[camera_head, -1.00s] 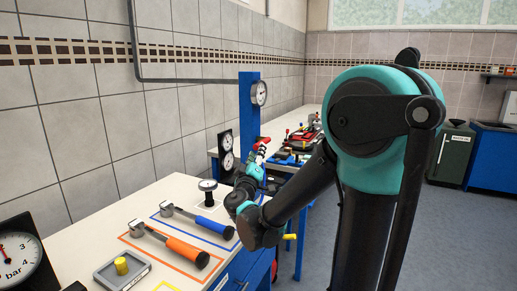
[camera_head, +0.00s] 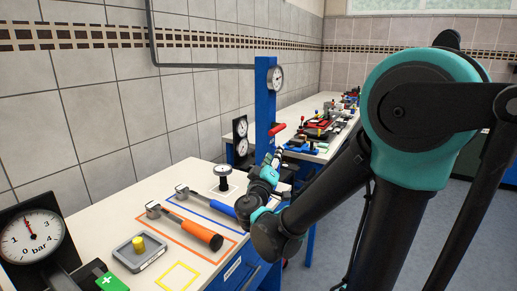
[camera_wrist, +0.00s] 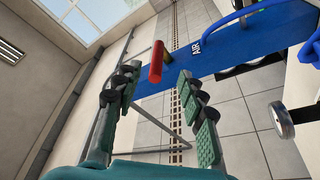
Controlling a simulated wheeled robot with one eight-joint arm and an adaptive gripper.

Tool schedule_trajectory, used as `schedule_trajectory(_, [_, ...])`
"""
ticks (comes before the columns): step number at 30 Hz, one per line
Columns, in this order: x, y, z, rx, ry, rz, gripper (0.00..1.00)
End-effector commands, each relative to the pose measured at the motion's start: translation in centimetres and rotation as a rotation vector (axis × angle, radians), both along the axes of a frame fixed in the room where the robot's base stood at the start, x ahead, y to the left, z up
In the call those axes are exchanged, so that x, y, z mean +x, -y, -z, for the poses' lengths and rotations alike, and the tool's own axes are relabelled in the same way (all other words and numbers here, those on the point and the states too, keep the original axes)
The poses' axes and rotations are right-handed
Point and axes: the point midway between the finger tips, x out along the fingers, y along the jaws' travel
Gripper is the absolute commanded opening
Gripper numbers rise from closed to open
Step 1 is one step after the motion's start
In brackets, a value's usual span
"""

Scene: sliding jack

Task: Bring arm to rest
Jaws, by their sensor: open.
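My gripper (camera_wrist: 157,77) shows in the wrist view with two green-padded fingers spread apart and nothing between the pads. A red handle (camera_wrist: 157,62) on a blue post (camera_wrist: 232,50) marked "AIR" appears beyond and between the fingertips; I cannot tell the exact gap. In the head view my gripper (camera_head: 278,160) is over the bench's far right corner, just below the red handle (camera_head: 278,129) of the blue post (camera_head: 265,95). My arm reaches down to it from the right, bent at the elbow. The fingertips are small and unclear there.
The near bench (camera_head: 125,205) bears an orange-handled hammer (camera_head: 190,228), a blue-handled hammer (camera_head: 210,203), a grey tray (camera_head: 153,257) and a large pressure gauge (camera_head: 30,238). A second bench (camera_head: 310,155) lies behind. Floor at right is open.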

Motion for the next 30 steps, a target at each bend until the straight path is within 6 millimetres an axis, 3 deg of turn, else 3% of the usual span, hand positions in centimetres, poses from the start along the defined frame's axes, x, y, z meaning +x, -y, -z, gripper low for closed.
schedule_trajectory(5, [-1.1,7.5,5.4,0.121,-0.209,0.156,0.41])
schedule_trajectory(9, [-3.7,12.6,11.3,0.253,-0.424,0.268,0.41])
schedule_trajectory(14, [-8.0,15.7,17.7,0.426,-0.664,0.338,0.41])
schedule_trajectory(17, [-10.9,16.0,21.2,0.544,-0.805,0.348,0.41])
schedule_trajectory(21, [-14.9,14.7,25.2,0.719,-0.979,0.314,0.41])
schedule_trajectory(25, [-17.6,12.5,27.2,0.861,-1.093,0.246,0.41])
schedule_trajectory(30, [-19.2,10.2,28.1,0.973,-1.164,0.166,0.41])
